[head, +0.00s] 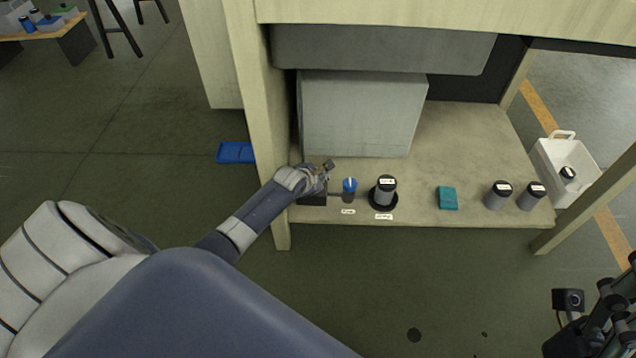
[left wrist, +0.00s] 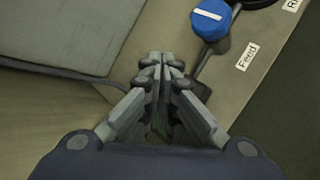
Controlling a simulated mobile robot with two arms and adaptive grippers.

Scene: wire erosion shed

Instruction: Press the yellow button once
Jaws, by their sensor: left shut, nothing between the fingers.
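No yellow button shows in either view. My left gripper (head: 325,167) is shut and empty, at the left end of the shelf. It is above a dark box (head: 312,201), which it partly hides. In the left wrist view its closed fingertips (left wrist: 162,60) cover part of the dark box beneath them; I cannot tell whether they touch it. A blue knob (head: 349,186) with a white mark stands just right of the gripper; it also shows in the left wrist view (left wrist: 211,20), beside a "Feed" label (left wrist: 247,57). Black parts, seemingly my right gripper (head: 612,300), are cut off at lower right.
A black-capped container (head: 385,192) stands on a round black base. A teal block (head: 447,198) and two capped containers (head: 497,196) (head: 531,197) stand farther right. A large grey box (head: 360,115) stands behind the gripper. A white crate (head: 560,165) is beyond the right post.

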